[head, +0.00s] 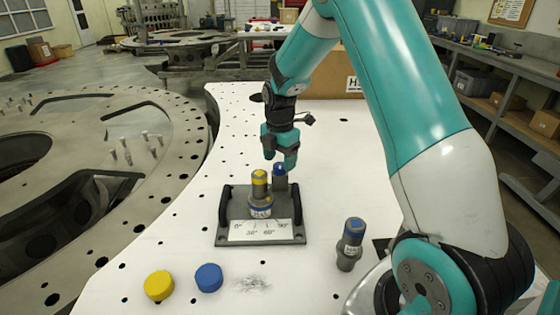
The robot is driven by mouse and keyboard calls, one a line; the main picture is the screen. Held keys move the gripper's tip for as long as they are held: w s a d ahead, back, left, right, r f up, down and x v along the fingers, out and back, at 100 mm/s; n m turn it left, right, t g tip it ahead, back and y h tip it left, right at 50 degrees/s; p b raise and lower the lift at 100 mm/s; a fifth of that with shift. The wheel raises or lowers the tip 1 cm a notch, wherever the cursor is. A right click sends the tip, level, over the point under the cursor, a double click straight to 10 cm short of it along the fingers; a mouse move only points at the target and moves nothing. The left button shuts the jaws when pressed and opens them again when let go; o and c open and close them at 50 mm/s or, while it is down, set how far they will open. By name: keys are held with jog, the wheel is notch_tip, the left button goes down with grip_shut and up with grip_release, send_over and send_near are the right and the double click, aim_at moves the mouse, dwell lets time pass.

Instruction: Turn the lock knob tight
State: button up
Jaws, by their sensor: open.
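A grey turret plate fixture (236,218) with two black side handles and a white angle scale (262,230) sits on the white table. A grey post with a yellow top (260,188) stands in its middle, with a blue ring and a white label low down. Behind it and to the right is a grey knob with a blue top (279,172), which looks like the lock knob. My gripper (281,160) points down directly above this knob, open, with its fingertips close to the blue top. I cannot tell whether they touch it.
A grey cylinder with a blue top (350,244) stands right of the fixture. A yellow cap (158,286) and a blue cap (209,278) lie at the front. A large metal ring (180,135) is at left, a cardboard box (335,78) behind.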

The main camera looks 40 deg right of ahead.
jog(key=shift+f, duration=1.1)
jog(key=c, duration=0.9)
